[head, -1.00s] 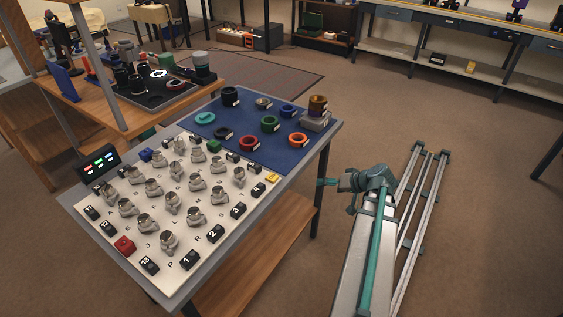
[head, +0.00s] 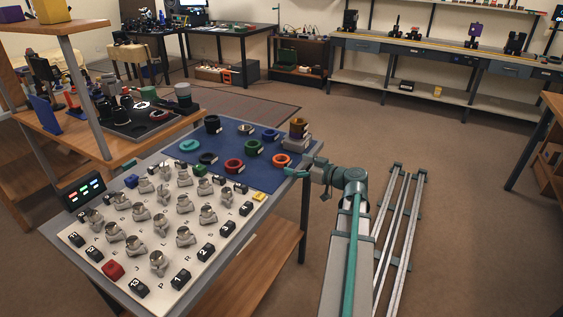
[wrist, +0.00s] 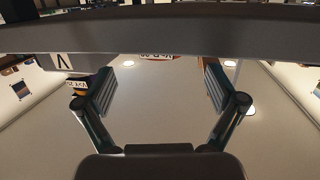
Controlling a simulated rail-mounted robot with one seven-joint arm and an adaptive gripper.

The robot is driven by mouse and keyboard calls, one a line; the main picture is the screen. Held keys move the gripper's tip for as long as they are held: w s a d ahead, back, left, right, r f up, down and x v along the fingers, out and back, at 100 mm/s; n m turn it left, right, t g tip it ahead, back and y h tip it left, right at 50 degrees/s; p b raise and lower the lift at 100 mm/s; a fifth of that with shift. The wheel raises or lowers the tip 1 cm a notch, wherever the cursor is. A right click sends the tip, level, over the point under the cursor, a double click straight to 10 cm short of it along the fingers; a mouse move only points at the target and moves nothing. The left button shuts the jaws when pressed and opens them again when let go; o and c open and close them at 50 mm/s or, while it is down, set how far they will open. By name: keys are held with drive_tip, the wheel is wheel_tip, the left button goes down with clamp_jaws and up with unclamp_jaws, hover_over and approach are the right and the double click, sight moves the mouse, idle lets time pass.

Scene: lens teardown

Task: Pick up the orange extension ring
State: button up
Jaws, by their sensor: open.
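The orange extension ring (head: 281,160) lies flat on the blue mat (head: 190,159) near its right edge in the head view. My gripper (head: 290,173) is at the table's right edge, just right of and nearer than the ring, and does not touch it as far as I can see. Its fingertips are small and hard to make out there. In the wrist view my gripper (wrist: 158,88) has its two fingers wide apart with nothing between them. I cannot pick out the orange ring for certain in the wrist view.
A red ring (head: 234,166), a green ring (head: 254,147) and a blue ring (head: 270,134) lie close by on the mat. A brown ring (head: 298,127) stands on a grey block behind. The white board (head: 128,215) with several grey parts fills the table's left.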

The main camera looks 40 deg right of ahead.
sight(280, 158)
drive_tip(key=shift+x, duration=3.5)
drive_tip(key=shift+a+r, duration=0.1)
drive_tip(key=shift+c, duration=0.2)
drive_tip(key=c, duration=1.3)
drive_tip(key=shift+o, duration=0.2)
drive_tip(key=shift+r, duration=0.2)
